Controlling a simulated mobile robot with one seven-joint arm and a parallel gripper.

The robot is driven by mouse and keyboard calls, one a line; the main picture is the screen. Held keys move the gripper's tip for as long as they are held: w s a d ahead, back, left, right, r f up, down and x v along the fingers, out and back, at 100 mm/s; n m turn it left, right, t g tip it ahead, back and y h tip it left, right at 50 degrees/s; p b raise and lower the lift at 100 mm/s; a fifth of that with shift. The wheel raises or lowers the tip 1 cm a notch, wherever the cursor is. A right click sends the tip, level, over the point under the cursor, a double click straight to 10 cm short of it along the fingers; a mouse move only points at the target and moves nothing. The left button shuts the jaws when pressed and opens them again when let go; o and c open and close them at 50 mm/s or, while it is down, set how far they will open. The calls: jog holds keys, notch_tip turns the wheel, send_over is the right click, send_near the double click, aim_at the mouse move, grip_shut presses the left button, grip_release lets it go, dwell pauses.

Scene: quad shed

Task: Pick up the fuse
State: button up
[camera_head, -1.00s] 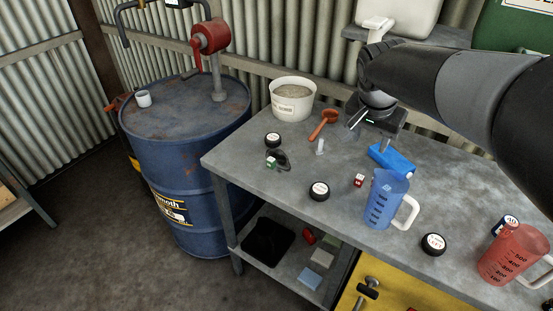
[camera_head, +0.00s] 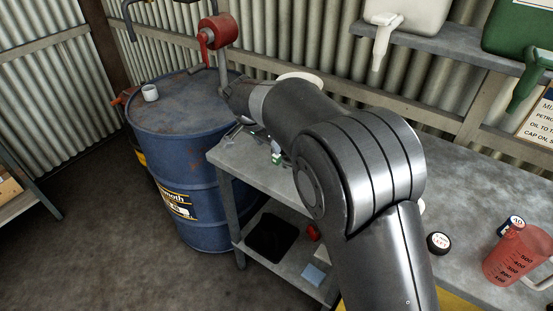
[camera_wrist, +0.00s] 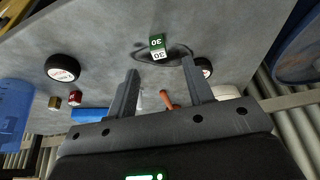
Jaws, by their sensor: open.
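A small green-and-white block marked 30, which I take as the fuse (camera_wrist: 157,42), lies on the grey bench top inside a thin dark loop. It also shows in the head view (camera_head: 276,158), just below my forearm. My gripper (camera_wrist: 160,66) is open and empty. In the wrist view its two fingers point toward the block, which appears just beyond and between the fingertips; the height gap is hard to judge. In the head view my arm hides most of the gripper.
Another black cap is partly behind the right finger. A blue drum (camera_head: 180,180) stands left of the bench (camera_head: 240,165).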

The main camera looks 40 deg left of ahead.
aim_at(275, 156)
jog(key=x, duration=0.8)
jog(key=shift+w+d+r, duration=0.1)
jog(key=shift+d, duration=0.15)
jog(key=shift+c, duration=0.6)
grip_shut()
